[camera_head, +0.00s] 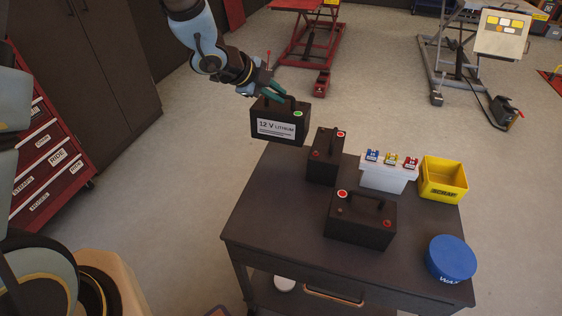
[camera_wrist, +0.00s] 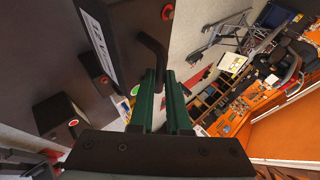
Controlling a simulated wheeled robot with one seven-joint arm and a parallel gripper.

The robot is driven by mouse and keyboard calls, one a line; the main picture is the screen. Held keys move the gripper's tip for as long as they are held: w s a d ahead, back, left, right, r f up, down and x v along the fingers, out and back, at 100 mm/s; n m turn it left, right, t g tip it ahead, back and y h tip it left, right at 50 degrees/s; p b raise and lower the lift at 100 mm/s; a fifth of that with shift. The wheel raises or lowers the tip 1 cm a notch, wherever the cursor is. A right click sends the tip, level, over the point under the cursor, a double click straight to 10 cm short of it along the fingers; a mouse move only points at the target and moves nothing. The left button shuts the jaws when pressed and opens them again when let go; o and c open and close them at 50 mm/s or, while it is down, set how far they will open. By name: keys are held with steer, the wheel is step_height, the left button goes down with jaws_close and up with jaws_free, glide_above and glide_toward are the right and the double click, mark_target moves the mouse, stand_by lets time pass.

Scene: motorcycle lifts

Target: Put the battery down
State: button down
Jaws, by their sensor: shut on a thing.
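The battery (camera_head: 279,123) is a black box with a "12 V LITHIUM" label, a green dot and a top handle. In the head view it is up in the air by the far left edge of the dark cart (camera_head: 265,222). My gripper (camera_head: 266,90) is shut on its handle from above. In the wrist view the green fingers (camera_wrist: 163,98) are at the black handle (camera_wrist: 152,50), and the battery (camera_wrist: 112,30) fills the top left.
Two other black batteries with red dots (camera_head: 325,157) (camera_head: 360,220) stand on the cart. A white box with coloured pieces (camera_head: 385,178), a yellow "SCRAP" bin (camera_head: 444,180) and a blue round container (camera_head: 451,258) take the right side. The cart's left front is clear.

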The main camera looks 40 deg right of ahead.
mark_target(276, 126)
steer(key=shift+w+f+b, duration=0.1)
steer(key=shift+f+b, duration=0.15)
steer(key=shift+b, duration=0.95)
steer(key=b, duration=0.3)
steer(key=shift+r+h, duration=0.2)
steer(key=shift+h, duration=0.2)
steer(key=shift+f, duration=0.2)
steer(key=shift+f+b, duration=0.3)
steer(key=shift+f, duration=4.35)
steer(key=c, duration=1.3)
jaws_free()
steer(key=shift+a+f, duration=0.15)
steer(key=o, duration=0.4)
